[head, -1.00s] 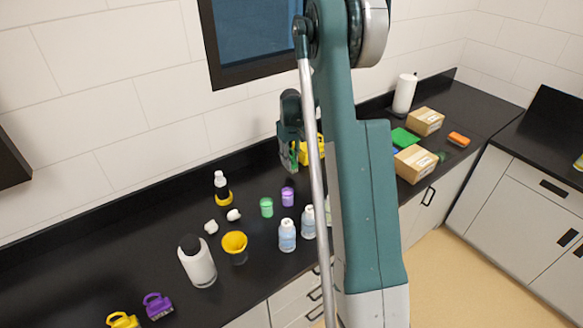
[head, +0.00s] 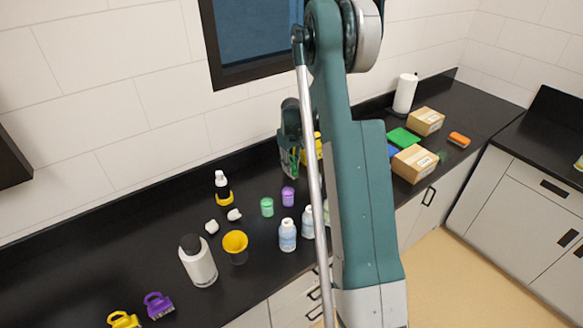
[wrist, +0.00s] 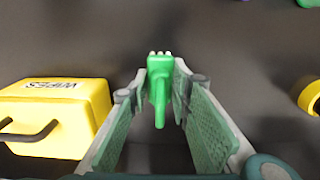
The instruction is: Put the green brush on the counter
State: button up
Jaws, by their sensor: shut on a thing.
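The green brush (wrist: 160,85) is between the two fingers of my gripper (wrist: 160,92) in the wrist view. Its handle points back toward my palm and its pale bristle tips are at the far end. My gripper (head: 289,165) is shut on it, low over the black counter (head: 90,255) near the back wall in the head view. The brush is mostly hidden by the gripper there. I cannot tell whether the brush touches the counter.
A yellow wipes box (wrist: 55,115) stands just left of my gripper in the wrist view. Green (head: 267,207) and purple (head: 288,196) jars, white-capped bottles (head: 287,235) and a yellow-rimmed cup (head: 235,246) stand nearby. Cardboard boxes (head: 414,163) are farther right. The counter's left back is clear.

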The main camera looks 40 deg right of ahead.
jog(key=shift+f, duration=0.15)
jog(key=o, duration=0.9)
jog(key=shift+r, duration=0.2)
notch_tip(320, 180, up, 12)
dwell(0.3)
dwell(0.4)
